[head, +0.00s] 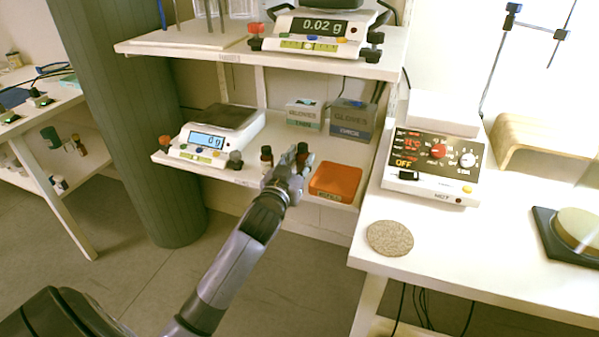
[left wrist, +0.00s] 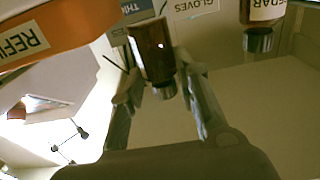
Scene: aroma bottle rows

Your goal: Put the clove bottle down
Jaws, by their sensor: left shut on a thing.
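My left gripper (head: 291,165) reaches over the front of the lower shelf (head: 230,172) and is shut on a small dark brown bottle (head: 302,149). In the left wrist view, which is upside down, this bottle (left wrist: 152,48) stands between the fingers, its cap toward the picture bottom, so it is upright. I cannot read its label or tell whether its base touches the shelf. A second brown bottle (head: 266,154) stands left of the gripper; its label reads CEDAR in the left wrist view (left wrist: 262,12). My right gripper is not in view.
An orange REFILL bin (head: 336,180) is close to the right of the gripper. Glove boxes (head: 351,117) stand behind, and a balance (head: 207,142) stands to the left. The upper shelf (head: 190,48) hangs above. A hotplate (head: 432,165) and cork mat (head: 390,238) are on the right bench.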

